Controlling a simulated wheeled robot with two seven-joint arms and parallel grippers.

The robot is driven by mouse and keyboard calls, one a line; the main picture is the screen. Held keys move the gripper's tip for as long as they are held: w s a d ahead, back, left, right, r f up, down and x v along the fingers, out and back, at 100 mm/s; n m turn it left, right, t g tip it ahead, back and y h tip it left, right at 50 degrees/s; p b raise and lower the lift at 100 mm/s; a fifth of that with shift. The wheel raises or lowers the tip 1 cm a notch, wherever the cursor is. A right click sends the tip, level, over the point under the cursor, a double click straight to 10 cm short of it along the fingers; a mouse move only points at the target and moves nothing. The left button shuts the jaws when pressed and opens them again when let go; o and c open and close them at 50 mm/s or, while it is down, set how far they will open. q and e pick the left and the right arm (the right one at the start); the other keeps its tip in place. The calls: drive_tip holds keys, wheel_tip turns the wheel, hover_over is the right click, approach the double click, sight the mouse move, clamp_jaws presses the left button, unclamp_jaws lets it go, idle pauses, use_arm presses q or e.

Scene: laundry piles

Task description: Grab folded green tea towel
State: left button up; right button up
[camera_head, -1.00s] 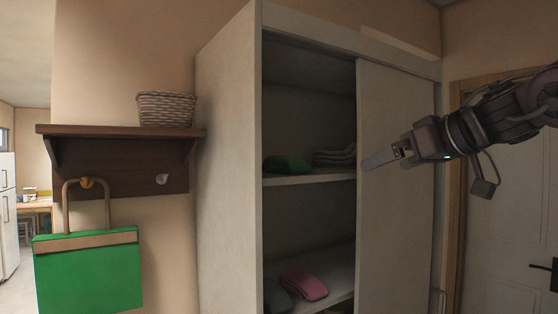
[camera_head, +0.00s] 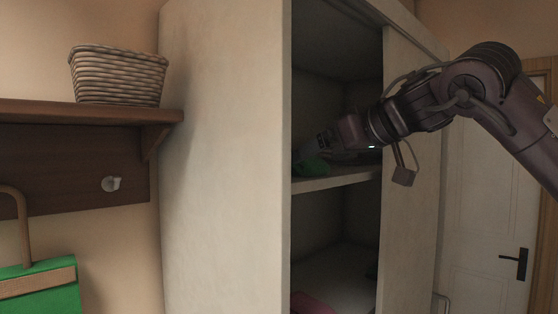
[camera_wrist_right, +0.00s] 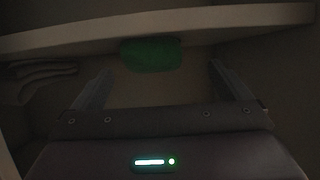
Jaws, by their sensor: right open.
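The folded green tea towel (camera_head: 312,167) lies on the upper shelf (camera_head: 335,181) inside the open wardrobe, near the shelf's left end. My right gripper (camera_head: 318,148) reaches into the wardrobe just above and beside the towel and partly hides it. In the right wrist view the towel (camera_wrist_right: 150,56) shows beyond and between the two spread fingers of the right gripper (camera_wrist_right: 160,68). The gap between the fingers is empty; I cannot tell how far the towel is from them. My left gripper is not in view.
A grey folded cloth pile (camera_wrist_right: 40,74) lies on the same shelf beside the towel. The wardrobe's side panel (camera_head: 225,150) and sliding door (camera_head: 408,180) bound the opening. A pink cloth (camera_head: 312,303) lies lower down. A wicker basket (camera_head: 118,76) stands on a wall shelf.

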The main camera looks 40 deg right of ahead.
drive_tip(key=shift+d+p, duration=0.15)
drive_tip(key=shift+p, duration=0.5)
drive_tip(key=shift+w+d+f+p, duration=0.15)
drive_tip(key=shift+w+p, duration=0.45)
drive_tip(key=shift+w, duration=0.05)
drive_tip(key=p+x, duration=0.1)
drive_tip(key=x, duration=0.2)
drive_tip(key=shift+w+d+f, duration=0.1)
drive_tip(key=shift+w, duration=0.15)
drive_tip(key=shift+w+f, duration=0.35)
drive_tip(key=shift+w, duration=0.2)
drive_tip(key=shift+s, duration=0.15)
drive_tip(key=shift+s+r, duration=0.1)
drive_tip(key=shift+s, duration=0.1)
drive_tip(key=shift+c, duration=0.2)
drive_tip(key=shift+s, duration=0.1)
drive_tip(key=c, duration=0.5)
drive_tip(key=shift+c, duration=1.1)
drive_tip(key=c, duration=0.3)
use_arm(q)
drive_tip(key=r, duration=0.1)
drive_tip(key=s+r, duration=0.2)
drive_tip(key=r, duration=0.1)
use_arm(e)
drive_tip(key=shift+r, duration=0.1)
